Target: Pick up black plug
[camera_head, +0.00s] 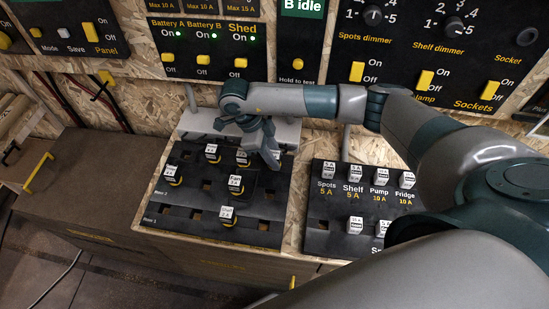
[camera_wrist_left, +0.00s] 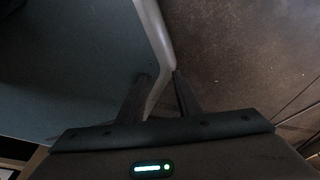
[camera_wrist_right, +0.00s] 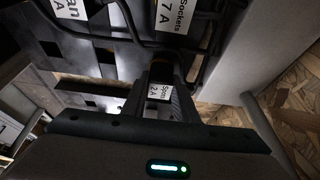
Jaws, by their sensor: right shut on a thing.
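My right gripper (camera_head: 270,155) reaches over the black plug board (camera_head: 262,208) and is down at its back right. In the right wrist view, my right gripper (camera_wrist_right: 165,75) is shut on a dark plug with a white "Spots 2 A" label (camera_wrist_right: 158,92) between its fingers. In the head view the fingers hide this plug. Several other white-labelled plugs stand on the board, among them a "Fan" plug (camera_head: 235,184) and a "Sockets 7 A" plug (camera_wrist_right: 173,15). My left gripper (camera_wrist_left: 161,76) shows only in its wrist view, with a gap between its fingertips.
Black cables (camera_wrist_right: 130,20) run close to the right gripper. A second black panel (camera_head: 335,225) with labelled plugs stands to the right of the board. Switch panels (camera_head: 208,48) line the wall behind. A brown cabinet (camera_head: 85,185) lies to the left.

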